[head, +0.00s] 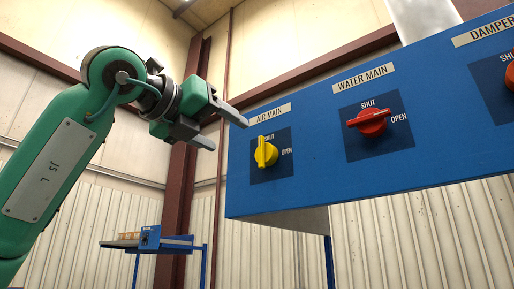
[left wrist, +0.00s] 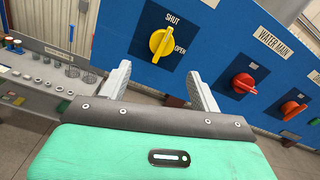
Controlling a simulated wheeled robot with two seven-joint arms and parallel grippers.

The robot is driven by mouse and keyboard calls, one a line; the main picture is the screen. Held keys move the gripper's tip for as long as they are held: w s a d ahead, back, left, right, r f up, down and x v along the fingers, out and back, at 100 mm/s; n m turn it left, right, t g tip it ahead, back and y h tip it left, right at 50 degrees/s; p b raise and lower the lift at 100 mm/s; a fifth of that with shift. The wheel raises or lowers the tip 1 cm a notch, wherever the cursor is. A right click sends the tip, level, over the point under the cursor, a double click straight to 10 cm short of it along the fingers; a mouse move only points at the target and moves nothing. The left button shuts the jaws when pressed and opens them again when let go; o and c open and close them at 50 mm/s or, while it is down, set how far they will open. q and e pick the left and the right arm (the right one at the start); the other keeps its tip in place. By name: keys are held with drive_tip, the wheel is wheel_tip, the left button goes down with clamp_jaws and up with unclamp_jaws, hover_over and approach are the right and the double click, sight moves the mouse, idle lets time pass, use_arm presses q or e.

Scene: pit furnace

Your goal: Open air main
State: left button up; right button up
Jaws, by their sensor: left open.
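The air main knob is a yellow turn handle (head: 265,152) on a dark plate at the left end of the blue panel (head: 320,185). Its handle stands roughly upright, in line with the SHUT mark above; OPEN is marked to its right. The knob also shows in the left wrist view (left wrist: 163,42), ahead of the fingertips. My left gripper (head: 228,134) is open and empty, to the upper left of the knob in the head view and apart from it. In the left wrist view its fingers (left wrist: 159,73) are spread below the knob. My right gripper is in neither view.
A red water main knob (head: 370,121) is to the right, and a red-orange damper knob (head: 511,76) is at the right edge. A blue-framed stand (head: 170,243) is in the background. A grey bench (left wrist: 45,80) with small parts is at left in the wrist view.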

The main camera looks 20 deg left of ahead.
sight(260, 151)
use_arm(q)
drive_tip(key=p+x, duration=0.3)
drive_tip(key=x, duration=0.8)
drive_tip(key=shift+d, duration=0.15)
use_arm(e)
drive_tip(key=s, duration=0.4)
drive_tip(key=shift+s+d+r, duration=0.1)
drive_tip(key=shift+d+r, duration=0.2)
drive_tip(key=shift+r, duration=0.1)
use_arm(q)
drive_tip(key=c, duration=1)
